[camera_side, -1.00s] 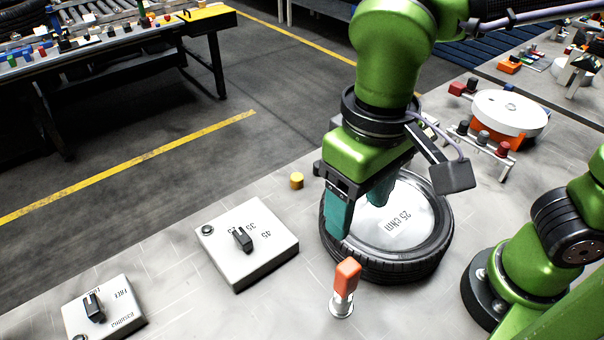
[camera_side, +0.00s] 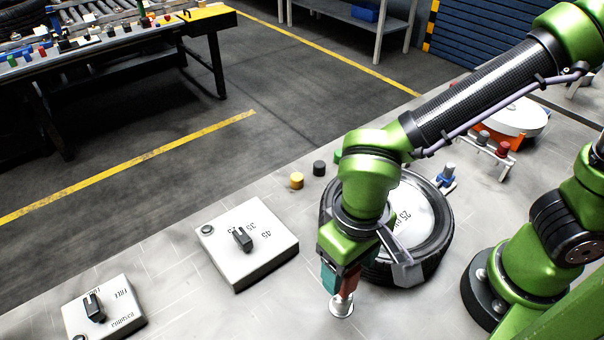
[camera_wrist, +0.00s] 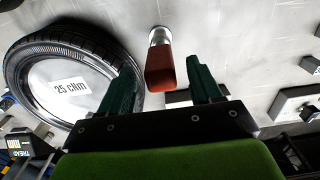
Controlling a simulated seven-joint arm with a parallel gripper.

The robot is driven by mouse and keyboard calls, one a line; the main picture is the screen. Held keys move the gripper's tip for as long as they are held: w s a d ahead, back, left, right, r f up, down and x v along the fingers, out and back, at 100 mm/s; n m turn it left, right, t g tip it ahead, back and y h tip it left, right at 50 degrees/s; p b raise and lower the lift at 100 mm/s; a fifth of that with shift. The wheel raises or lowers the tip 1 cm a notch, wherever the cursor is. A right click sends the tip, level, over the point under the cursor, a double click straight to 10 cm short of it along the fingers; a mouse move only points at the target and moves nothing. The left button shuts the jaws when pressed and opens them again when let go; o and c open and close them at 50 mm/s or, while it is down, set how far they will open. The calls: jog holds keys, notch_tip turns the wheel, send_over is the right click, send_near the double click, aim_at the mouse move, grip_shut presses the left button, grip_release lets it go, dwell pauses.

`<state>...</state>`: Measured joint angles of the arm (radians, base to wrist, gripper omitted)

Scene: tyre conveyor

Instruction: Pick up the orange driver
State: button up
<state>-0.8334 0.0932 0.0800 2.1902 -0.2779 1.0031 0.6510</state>
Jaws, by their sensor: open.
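The orange driver (camera_side: 349,282) stands upright on a small round metal stand (camera_side: 341,306) in front of the tyre. In the side view its handle is partly hidden by my gripper (camera_side: 340,279), which has its fingers down at the handle. In the wrist view my gripper (camera_wrist: 160,85) is open, with one green finger on each side. The driver's orange-red handle (camera_wrist: 160,68) shows between the fingers, with visible gaps to both.
The tyre (camera_side: 436,262) with a "25 cNm" disc lies right behind my gripper. A white dial box (camera_side: 262,262) stands to the left, another (camera_side: 118,312) farther left. A yellow cylinder (camera_side: 297,181) and a black one (camera_side: 319,168) stand behind. The table's front middle is bare.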

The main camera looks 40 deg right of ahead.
jog(key=shift+f, duration=1.55)
jog(key=shift+r, duration=0.1)
grip_shut()
notch_tip(320, 180, up, 9)
jog(key=shift+w, duration=0.1)
jog(key=w+d+r+m, duration=0.3)
jog(key=w+d, duration=0.3)
jog(key=d, duration=0.3)
jog(key=w+d+r+m, duration=0.3)
jog(key=w+d+r, duration=0.2)
jog(key=d, duration=0.4)
jog(key=shift+w+d, duration=0.25)
jog(key=shift+w, duration=0.25)
